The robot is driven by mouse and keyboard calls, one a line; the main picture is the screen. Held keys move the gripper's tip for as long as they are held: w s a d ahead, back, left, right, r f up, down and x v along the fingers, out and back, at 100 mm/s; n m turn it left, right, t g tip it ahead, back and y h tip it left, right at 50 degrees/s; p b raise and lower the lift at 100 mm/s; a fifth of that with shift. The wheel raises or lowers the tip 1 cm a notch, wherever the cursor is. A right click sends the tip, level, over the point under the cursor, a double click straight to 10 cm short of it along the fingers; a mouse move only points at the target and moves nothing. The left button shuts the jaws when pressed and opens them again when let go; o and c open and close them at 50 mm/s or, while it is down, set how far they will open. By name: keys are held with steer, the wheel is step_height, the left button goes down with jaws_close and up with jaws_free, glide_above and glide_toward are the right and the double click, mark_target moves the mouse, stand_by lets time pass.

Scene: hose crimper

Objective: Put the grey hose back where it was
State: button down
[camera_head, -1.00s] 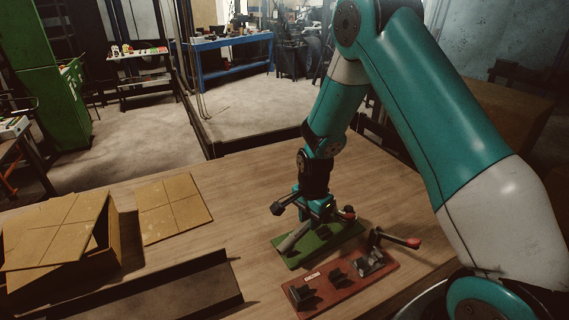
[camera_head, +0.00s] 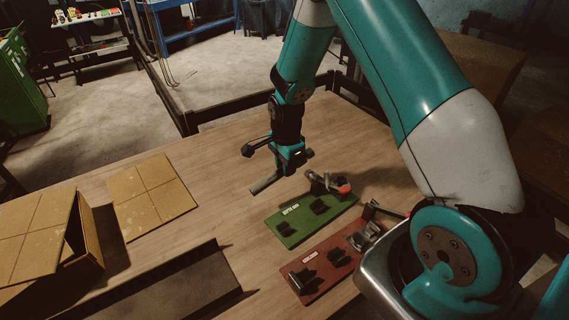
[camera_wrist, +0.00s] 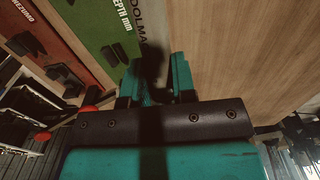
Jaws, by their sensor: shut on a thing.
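My gripper (camera_head: 290,158) is shut on the grey hose (camera_head: 264,184) and holds it above the wooden table, beyond and left of the green fixture plate (camera_head: 284,230). The hose sticks out toward the lower left; its other part is hidden by the gripper. In the wrist view, my gripper (camera_wrist: 154,78) has its teal fingers on either side of the grey hose (camera_wrist: 150,28), which is partly in dark shadow. The green plate has black holders and a red-tipped clamp lever, and no hose lies on it.
A red fixture plate (camera_head: 318,288) with black holders and a lever lies in front of the green one. A grey channel (camera_head: 175,290) lies at the front left. A cardboard box (camera_head: 88,232) and a flat cardboard sheet (camera_head: 153,196) are at the left. The middle of the table is clear.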

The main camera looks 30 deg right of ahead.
mark_target(286, 198)
steer(key=shift+s+f+b, duration=0.1)
steer(key=shift+f+b, duration=3.15)
steer(key=shift+f, duration=1.55)
steer(key=shift+a, duration=0.1)
steer(key=shift+c, duration=0.2)
jaws_free()
steer(key=shift+r, duration=0.15)
steer(key=shift+r+p, duration=2.9)
steer(key=shift+r, duration=1.05)
